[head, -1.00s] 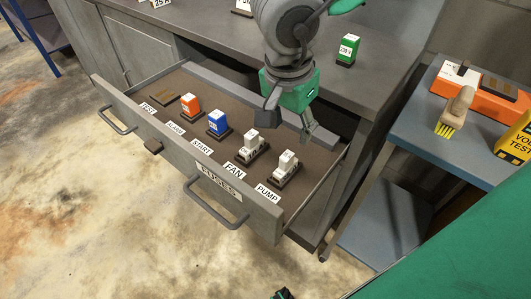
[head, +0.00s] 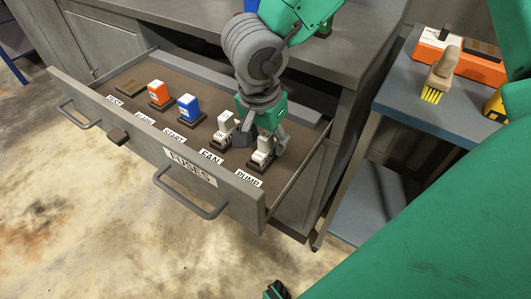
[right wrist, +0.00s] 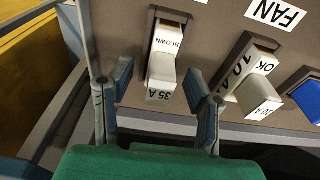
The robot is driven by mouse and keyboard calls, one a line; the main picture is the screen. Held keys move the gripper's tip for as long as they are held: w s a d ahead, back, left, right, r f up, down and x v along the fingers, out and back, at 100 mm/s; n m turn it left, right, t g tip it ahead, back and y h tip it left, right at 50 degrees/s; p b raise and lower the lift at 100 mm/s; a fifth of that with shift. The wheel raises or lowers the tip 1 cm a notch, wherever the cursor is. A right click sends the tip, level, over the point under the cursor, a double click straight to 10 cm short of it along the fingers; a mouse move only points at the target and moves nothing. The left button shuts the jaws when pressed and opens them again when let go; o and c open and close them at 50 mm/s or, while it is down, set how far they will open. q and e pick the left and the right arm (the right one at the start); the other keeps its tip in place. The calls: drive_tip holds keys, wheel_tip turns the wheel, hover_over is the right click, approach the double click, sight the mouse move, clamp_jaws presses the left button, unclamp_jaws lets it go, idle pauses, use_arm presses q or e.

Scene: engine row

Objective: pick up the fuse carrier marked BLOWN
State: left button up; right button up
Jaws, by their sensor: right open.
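The fuse carrier marked BLOWN (right wrist: 163,60) is white and stands in a dark base at the PUMP label (head: 249,179) in the open drawer. It also shows in the head view (head: 263,151), partly behind my fingers. My right gripper (head: 263,139) is open above it. In the right wrist view my fingers (right wrist: 160,88) stand on either side of its near end, with gaps visible, and it is not gripped. A similar white carrier marked OK (right wrist: 251,85) stands beside it at the FAN label. I do not see my left gripper.
The FUSES drawer (head: 191,167) also holds a blue carrier (head: 189,107), an orange carrier (head: 159,93) and a bare TEST slot (head: 130,88). The drawer front and right wall stand close to my right gripper. A side table (head: 420,105) with a brush (head: 442,74) is at the right.

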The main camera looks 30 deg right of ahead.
drive_tip(key=shift+d+f, duration=0.25)
drive_tip(key=shift+f, duration=0.55)
drive_tip(key=shift+a+r, duration=0.15)
drive_tip(key=shift+c, duration=0.8)
drive_tip(key=shift+a, duration=0.1)
clamp_jaws()
use_arm(q)
drive_tip(key=shift+a+f, duration=0.1)
drive_tip(key=shift+f, duration=0.3)
